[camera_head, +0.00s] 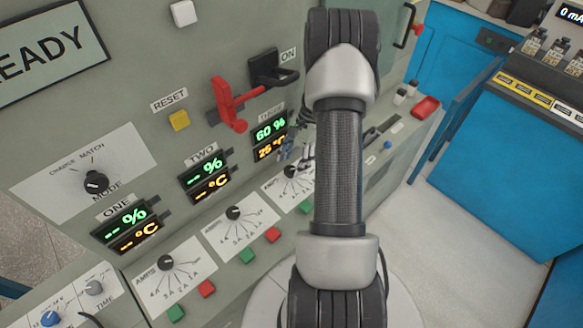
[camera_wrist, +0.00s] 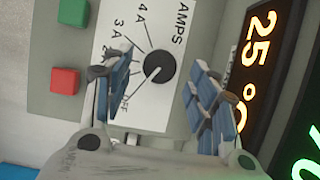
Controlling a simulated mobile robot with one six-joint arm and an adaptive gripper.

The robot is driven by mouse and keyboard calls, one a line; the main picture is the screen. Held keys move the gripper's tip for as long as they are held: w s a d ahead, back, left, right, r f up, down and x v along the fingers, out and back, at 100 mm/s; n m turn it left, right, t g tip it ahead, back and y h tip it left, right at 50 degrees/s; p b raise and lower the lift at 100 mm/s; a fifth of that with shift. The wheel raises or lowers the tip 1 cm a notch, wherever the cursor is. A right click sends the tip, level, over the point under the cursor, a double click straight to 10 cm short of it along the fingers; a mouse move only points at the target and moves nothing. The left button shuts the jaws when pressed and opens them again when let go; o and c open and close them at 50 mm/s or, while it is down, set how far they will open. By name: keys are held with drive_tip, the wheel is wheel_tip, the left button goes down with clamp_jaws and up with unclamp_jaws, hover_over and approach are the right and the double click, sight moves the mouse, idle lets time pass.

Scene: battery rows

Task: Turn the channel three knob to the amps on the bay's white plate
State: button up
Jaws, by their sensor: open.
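The channel three knob (camera_wrist: 159,66) is a round black dial on a white AMPS plate (camera_wrist: 112,22), with OFF, 2 A, 3 A and 4 A readable. Its small pale mark seems to face the OFF side. In the head view the knob (camera_head: 291,171) is partly hidden by my gripper. My gripper (camera_wrist: 163,88) is open, its blue-padded fingers on either side of the knob in the wrist view; I cannot tell whether they touch it. The fingers also show in the head view (camera_head: 296,151). No separate bay plate with an amps figure can be made out.
The channel three display (camera_head: 269,139) reads 60 % and 25 °C. A red lever (camera_head: 231,106) juts out to its upper left. Channel two's knob (camera_head: 233,213) and channel one's knob (camera_head: 166,262) lie to the left. Green (camera_wrist: 74,12) and red (camera_wrist: 65,80) buttons sit beside the plate.

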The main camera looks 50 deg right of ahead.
sight(290, 173)
drive_tip(key=shift+x, duration=1.2)
drive_tip(key=shift+c, duration=0.5)
drive_tip(key=c, duration=1)
